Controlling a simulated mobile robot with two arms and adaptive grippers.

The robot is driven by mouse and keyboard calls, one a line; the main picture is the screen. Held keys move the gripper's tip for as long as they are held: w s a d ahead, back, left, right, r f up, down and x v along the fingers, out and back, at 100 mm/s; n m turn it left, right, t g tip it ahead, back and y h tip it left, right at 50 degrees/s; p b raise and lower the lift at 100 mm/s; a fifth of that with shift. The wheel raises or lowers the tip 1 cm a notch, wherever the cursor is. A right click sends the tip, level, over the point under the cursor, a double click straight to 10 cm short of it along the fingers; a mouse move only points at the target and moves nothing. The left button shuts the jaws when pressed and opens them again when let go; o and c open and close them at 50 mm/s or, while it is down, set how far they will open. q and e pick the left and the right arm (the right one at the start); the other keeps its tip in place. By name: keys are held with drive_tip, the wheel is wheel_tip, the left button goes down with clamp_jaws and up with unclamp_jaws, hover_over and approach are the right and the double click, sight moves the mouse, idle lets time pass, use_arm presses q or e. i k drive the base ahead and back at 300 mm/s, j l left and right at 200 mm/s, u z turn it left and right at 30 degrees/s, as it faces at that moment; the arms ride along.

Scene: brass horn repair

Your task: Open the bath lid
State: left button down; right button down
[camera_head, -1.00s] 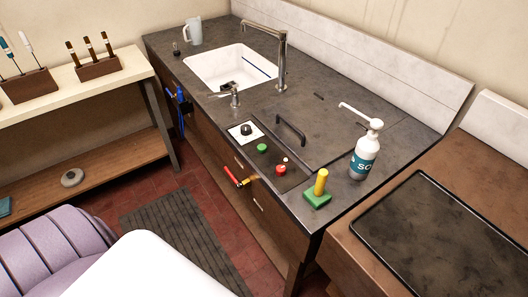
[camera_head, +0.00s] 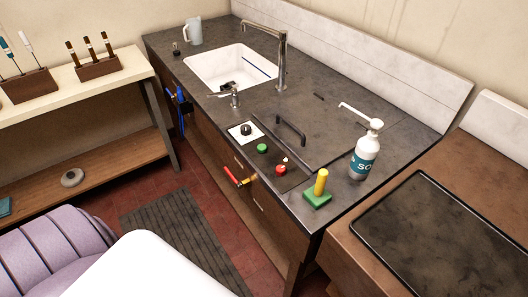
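The bath lid (camera_head: 330,122) is a dark flat panel set into the dark counter, right of the sink. It looks closed, lying level with the counter top. Its black bar handle (camera_head: 291,130) stands up near the front edge of the lid. Just in front of the handle is a control panel with a black knob (camera_head: 246,129), a green button (camera_head: 262,148) and a red button (camera_head: 281,169). Neither of my grippers shows in the head view.
A white soap pump bottle (camera_head: 364,152) stands near the lid's right side. A green block with a yellow handle (camera_head: 318,190) sits at the counter's front right. The sink (camera_head: 222,66), tall faucet (camera_head: 281,62) and small tap (camera_head: 234,96) are to the left. A black-topped brown bench (camera_head: 345,240) adjoins at right.

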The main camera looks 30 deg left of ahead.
sight(315, 133)
drive_tip(key=i+j, duration=0.1)
drive_tip(key=j, duration=0.7)
drive_tip(key=i+j+z, duration=0.1)
drive_tip(key=j, duration=0.65)
drive_tip(key=i+j, duration=0.1)
drive_tip(key=j, duration=0.7)
